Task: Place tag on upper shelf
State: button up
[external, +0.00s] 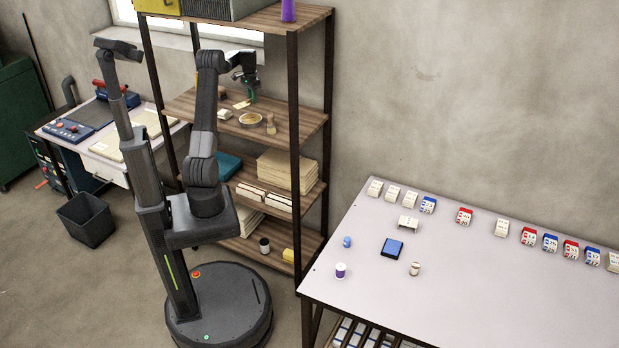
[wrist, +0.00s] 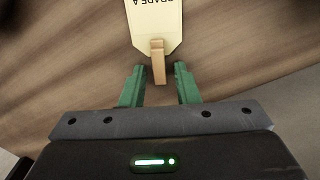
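A cream tag printed "GRADE A" (wrist: 155,18) lies on a brown wood surface in the wrist view, with a small wooden peg (wrist: 158,60) at its near end. In the external view the tag (external: 241,105) shows as a small pale piece on the second shelf board from the top (external: 295,122). My gripper (wrist: 160,70) is open; its green fingers stand either side of the peg's near end, with a gap on both sides. In the external view my gripper (external: 248,95) is low over this shelf, right beside the tag. I cannot tell its exact height.
The same board holds a round dish (external: 251,120), a small wooden item (external: 271,124) and pale pieces. The top board (external: 310,15) carries a grey box (external: 222,8) and a purple item (external: 288,10). A dark post (external: 293,150) stands at the rack's front corner.

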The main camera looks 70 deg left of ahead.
notch_tip(320, 180, up, 12)
jog(key=shift+r, duration=0.2)
dwell(0.6)
